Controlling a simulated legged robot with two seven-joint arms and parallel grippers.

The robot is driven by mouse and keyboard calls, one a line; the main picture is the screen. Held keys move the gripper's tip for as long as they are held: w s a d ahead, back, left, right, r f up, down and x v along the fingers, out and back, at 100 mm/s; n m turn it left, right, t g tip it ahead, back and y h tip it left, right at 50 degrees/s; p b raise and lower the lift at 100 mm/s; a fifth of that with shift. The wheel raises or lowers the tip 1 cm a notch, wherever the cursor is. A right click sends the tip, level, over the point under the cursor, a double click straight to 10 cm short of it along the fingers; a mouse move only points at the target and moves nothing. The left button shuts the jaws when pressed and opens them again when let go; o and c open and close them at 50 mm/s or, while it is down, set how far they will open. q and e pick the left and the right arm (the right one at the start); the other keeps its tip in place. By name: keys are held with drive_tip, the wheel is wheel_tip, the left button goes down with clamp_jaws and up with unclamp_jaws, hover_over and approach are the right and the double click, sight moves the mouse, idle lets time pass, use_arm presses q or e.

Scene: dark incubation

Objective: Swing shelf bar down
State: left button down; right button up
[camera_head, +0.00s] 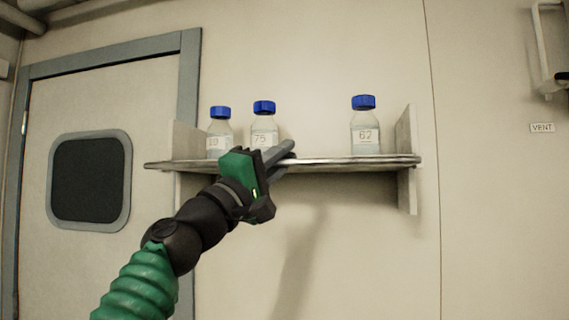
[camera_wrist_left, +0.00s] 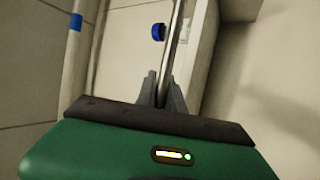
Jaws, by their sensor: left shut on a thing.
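The shelf bar (camera_head: 350,161) is a thin metal rod that lies level along the front edge of the wall shelf (camera_head: 398,170), low in front of the bottles. My left gripper (camera_head: 284,153) is shut on the bar, left of its middle. In the left wrist view the bar (camera_wrist_left: 175,48) runs up between the two fingers of my left gripper (camera_wrist_left: 162,92). The right gripper is in neither view.
Three clear bottles with blue caps stand on the shelf, labelled 62 (camera_head: 365,127), 75 (camera_head: 264,122), and one partly readable (camera_head: 220,130). A door with a dark window (camera_head: 90,178) is at left. A VENT label (camera_head: 542,128) is at right. The wall below the shelf is clear.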

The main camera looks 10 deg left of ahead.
use_arm(q)
drive_tip(key=shift+s+d, duration=0.1)
drive_tip(key=shift+s, duration=0.1)
idle(0.5)
drive_tip(key=c, duration=1.8)
unclamp_jaws()
drive_tip(key=shift+s, duration=0.1)
drive_tip(key=o, duration=0.3)
drive_tip(key=shift+s+r, duration=0.1)
drive_tip(key=shift+s, duration=0.2)
drive_tip(key=shift+o, duration=0.2)
drive_tip(key=shift+w, duration=0.1)
